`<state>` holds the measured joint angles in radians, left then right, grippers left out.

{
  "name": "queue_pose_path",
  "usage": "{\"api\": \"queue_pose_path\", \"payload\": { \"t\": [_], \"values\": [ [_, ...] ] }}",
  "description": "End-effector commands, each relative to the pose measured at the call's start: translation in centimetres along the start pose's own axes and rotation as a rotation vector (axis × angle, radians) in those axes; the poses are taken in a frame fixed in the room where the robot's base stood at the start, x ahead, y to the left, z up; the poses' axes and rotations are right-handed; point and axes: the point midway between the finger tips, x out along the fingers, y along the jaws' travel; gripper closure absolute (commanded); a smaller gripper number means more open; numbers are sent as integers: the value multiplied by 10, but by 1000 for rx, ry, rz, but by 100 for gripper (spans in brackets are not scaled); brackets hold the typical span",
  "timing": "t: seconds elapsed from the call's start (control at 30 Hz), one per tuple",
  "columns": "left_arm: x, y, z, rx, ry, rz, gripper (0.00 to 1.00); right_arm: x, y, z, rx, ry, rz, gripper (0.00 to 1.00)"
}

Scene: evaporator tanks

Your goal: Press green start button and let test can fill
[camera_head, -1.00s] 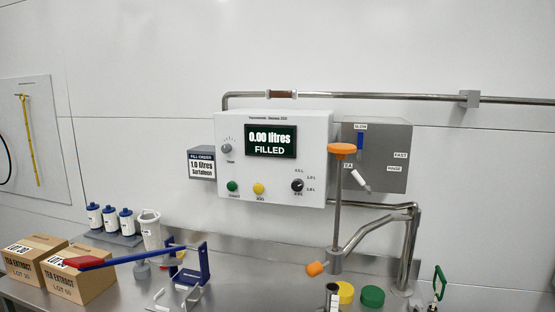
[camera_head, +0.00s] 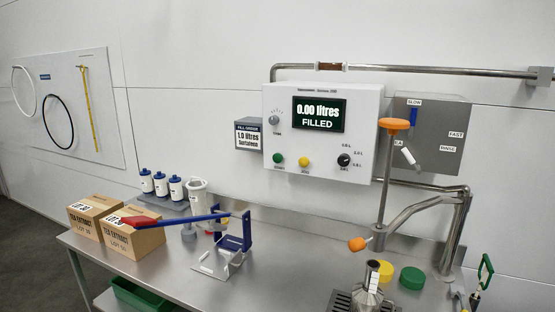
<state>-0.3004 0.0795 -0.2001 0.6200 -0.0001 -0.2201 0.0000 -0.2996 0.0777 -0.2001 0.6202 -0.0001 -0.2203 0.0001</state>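The green start button (camera_head: 277,159) sits at the lower left of the white control box (camera_head: 366,113) on the wall, beside a yellow button (camera_head: 304,162) and a black selector knob (camera_head: 344,160). The display (camera_head: 319,115) reads 0.00 litres FILLED. A steel can with a narrow neck and a scale strip (camera_head: 372,280), apparently the test can, stands on a dark grate at the bench front, partly cut off below. Neither of my grippers shows in the view.
An orange-topped post (camera_head: 395,125) and bent pipes (camera_head: 437,205) rise right of the box. Two cartons (camera_head: 135,240), white bottles (camera_head: 162,185) and a red-blue lever (camera_head: 190,219) occupy the bench's left. Yellow and green caps (camera_head: 412,278) lie right of the can. The front middle is bare.

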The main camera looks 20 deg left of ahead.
Motion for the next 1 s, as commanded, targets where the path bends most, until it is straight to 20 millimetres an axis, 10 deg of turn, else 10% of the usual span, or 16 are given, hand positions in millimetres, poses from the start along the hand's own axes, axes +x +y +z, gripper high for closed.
{"api": "queue_pose_path", "payload": {
  "t": [0.33,1.0],
  "values": [
    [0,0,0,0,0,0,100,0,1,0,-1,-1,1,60],
    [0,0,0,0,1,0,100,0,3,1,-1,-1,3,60]
  ]
}}
